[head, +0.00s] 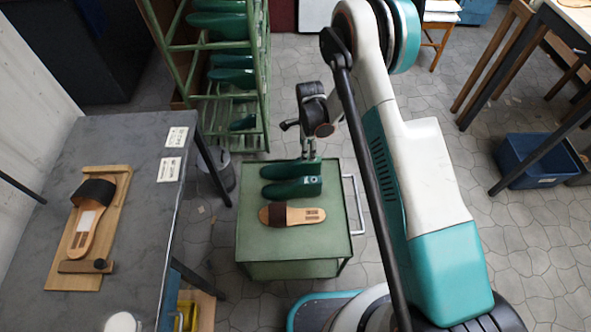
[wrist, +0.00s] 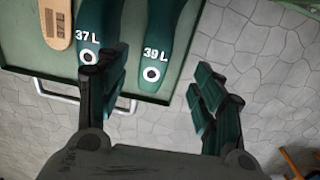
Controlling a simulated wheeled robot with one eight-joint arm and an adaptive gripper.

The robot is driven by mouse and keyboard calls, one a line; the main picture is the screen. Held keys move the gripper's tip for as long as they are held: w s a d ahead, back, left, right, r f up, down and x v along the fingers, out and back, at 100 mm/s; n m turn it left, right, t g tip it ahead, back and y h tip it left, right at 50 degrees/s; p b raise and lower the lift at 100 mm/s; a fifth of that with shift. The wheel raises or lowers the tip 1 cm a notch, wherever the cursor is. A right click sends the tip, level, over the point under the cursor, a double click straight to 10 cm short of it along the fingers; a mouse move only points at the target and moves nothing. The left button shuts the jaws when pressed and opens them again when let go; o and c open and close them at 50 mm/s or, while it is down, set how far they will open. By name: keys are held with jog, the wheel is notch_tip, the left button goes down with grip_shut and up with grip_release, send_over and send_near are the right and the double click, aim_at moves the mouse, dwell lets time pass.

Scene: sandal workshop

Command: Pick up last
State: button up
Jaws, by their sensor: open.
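Two dark green shoe lasts lie side by side on the green cart (head: 262,240). The last marked "39 L" (wrist: 168,35) is the farther one (head: 285,172) in the head view. The last marked "37 L" (wrist: 97,22) is the nearer one (head: 288,190), beside a sandal. My gripper (head: 310,150) is open and empty over the heel end of the 39 L last. In the wrist view its fingers (wrist: 160,75) spread either side of the 39 L heel; the left finger overlaps the 37 L heel's edge. The height gap is unclear.
A tan sandal with a brown strap (head: 291,215) lies on the cart's near part; the cart has a side handle (head: 355,205). A green rack (head: 262,80) of lasts stands behind. A grey workbench (head: 120,215) with another sandal on a wooden board (head: 118,225) is left.

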aim_at(291, 167)
jog(key=f+b, duration=0.1)
jog(key=f, duration=0.1)
jog(key=f+b, duration=0.1)
jog(key=f, duration=0.2)
jog(key=s+f+b, duration=0.1)
jog(key=f, duration=0.2)
jog(key=shift+a+f+b, duration=0.1)
jog(key=shift+f+b, duration=0.05)
jog(key=shift+b, duration=0.15)
jog(key=c, duration=1.1)
